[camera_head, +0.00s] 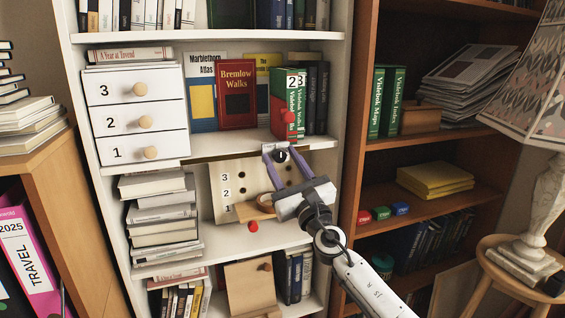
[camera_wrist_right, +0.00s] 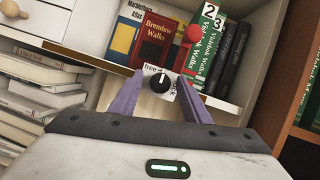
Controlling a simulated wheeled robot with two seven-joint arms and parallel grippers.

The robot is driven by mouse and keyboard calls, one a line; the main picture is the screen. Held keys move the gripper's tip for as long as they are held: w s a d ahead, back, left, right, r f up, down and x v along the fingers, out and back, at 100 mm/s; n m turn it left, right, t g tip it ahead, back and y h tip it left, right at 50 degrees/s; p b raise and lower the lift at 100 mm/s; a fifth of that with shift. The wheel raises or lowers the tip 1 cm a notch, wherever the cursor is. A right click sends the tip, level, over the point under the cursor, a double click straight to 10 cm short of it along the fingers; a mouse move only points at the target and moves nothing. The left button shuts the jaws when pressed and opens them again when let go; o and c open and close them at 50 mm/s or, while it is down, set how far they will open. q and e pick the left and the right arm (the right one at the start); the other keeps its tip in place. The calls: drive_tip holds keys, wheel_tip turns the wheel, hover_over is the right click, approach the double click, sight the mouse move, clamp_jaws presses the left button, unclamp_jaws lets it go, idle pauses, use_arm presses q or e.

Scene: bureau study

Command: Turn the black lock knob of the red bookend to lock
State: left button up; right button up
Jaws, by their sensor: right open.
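The black lock knob (camera_head: 281,156) sits on a pale plate at the front edge of the middle shelf. In the right wrist view the knob (camera_wrist_right: 160,82) has a white mark pointing roughly up, between the words "free" on the left and "lock" on the right. My right gripper (camera_head: 282,150) is open, its purple fingers on either side of the knob; contact cannot be told. It also shows in the right wrist view (camera_wrist_right: 160,78). A red ball (camera_head: 288,117), seemingly part of the red bookend, stands above the knob before the green books. My left gripper is out of view.
White drawers (camera_head: 134,121) numbered 1 to 3 stand left on the same shelf. A red book (camera_head: 237,96) stands behind. Below are a numbered wooden panel (camera_head: 228,205) and a stack of books (camera_head: 160,222). A lamp (camera_head: 540,200) stands far right.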

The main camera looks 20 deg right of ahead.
drive_tip(key=shift+c, duration=0.5)
drive_tip(key=c, duration=0.9)
drive_tip(key=shift+c, duration=0.2)
